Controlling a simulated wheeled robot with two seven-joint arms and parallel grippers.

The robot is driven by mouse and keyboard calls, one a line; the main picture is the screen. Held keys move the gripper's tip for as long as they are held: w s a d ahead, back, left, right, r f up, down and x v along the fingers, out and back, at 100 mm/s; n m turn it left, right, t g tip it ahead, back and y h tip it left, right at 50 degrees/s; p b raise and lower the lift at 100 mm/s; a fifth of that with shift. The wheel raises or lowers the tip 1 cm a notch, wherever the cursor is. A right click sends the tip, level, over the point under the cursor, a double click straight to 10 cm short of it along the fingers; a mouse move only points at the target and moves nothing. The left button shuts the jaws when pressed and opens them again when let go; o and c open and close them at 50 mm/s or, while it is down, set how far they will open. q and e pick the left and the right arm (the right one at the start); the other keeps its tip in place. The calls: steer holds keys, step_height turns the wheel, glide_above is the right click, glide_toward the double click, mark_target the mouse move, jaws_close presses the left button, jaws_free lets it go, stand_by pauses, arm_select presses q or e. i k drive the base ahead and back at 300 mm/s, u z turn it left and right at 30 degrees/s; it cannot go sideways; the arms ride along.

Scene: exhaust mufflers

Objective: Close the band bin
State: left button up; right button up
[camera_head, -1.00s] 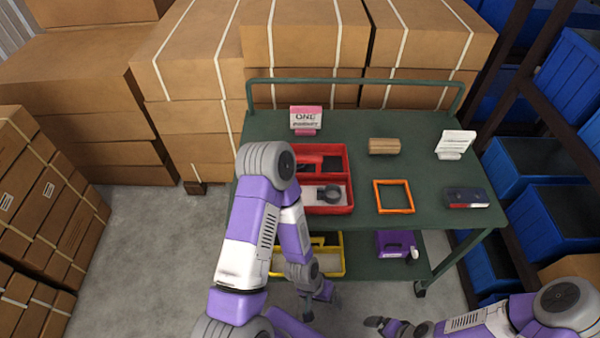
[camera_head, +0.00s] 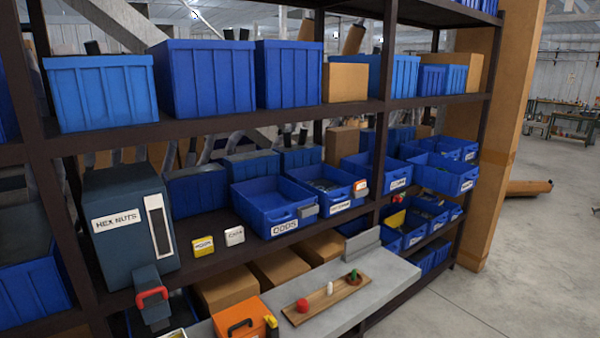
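Several open blue bins stand in a row on the middle shelf. One (camera_head: 259,203) has a label reading ODDS. To its right are a bin (camera_head: 312,187) with a label too small to read for sure, and another labelled bin (camera_head: 378,172). Farther right, a blue bin (camera_head: 447,178) juts out past the shelf's front edge. More labelled blue bins (camera_head: 413,239) sit on the level below it. I cannot tell from the labels which one is the band bin. Neither of my grippers is in view.
A dark HEX NUTS dispenser (camera_head: 122,240) stands at left. A grey ledge (camera_head: 340,320) juts out low in front, with a wooden tray (camera_head: 340,299) and an orange box (camera_head: 245,317) nearby. Open floor (camera_head: 510,270) lies at right.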

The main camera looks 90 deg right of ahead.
mark_target(462, 178)
steer(key=z, duration=4.1)
steer(key=i, duration=1.25)
steer(key=u, duration=0.05)
